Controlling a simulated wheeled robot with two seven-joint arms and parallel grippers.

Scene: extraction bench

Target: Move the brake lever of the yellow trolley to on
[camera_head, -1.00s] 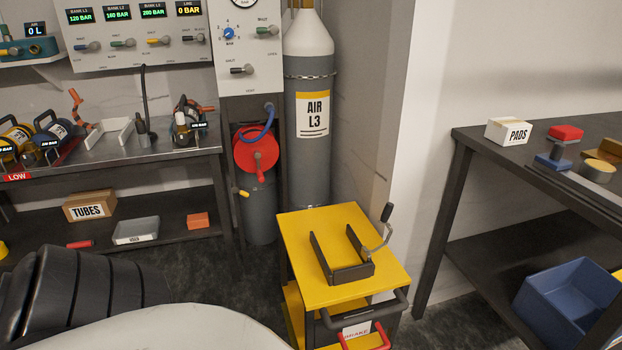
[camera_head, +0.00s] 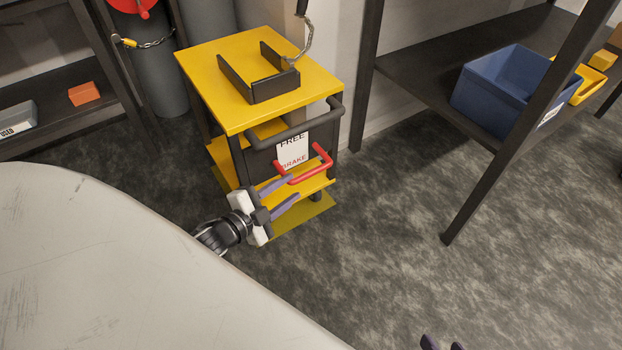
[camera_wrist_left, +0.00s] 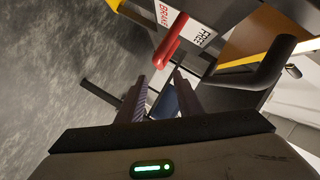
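The yellow trolley (camera_head: 210,58) stands at the upper middle of the head view. Its white label (camera_head: 292,150) reads FREE above and BRAKE below. The red brake lever (camera_head: 306,174) is a U-shaped bar sticking out in front of the label, near the word BRAKE. My left gripper (camera_head: 296,187) is open, just below and in front of the lever. In the left wrist view, the lever (camera_wrist_left: 172,42) is at the fingertips, its end appearing between the two open fingers (camera_wrist_left: 160,76); contact cannot be told. My right gripper (camera_head: 442,345) shows only two separated fingertips at the bottom edge.
A black push handle (camera_head: 295,128) crosses the trolley above the lever. A black cradle (camera_head: 272,88) sits on its top. A bench with a blue bin (camera_head: 505,88) on its shelf stands right. The floor (camera_head: 390,200) between is clear.

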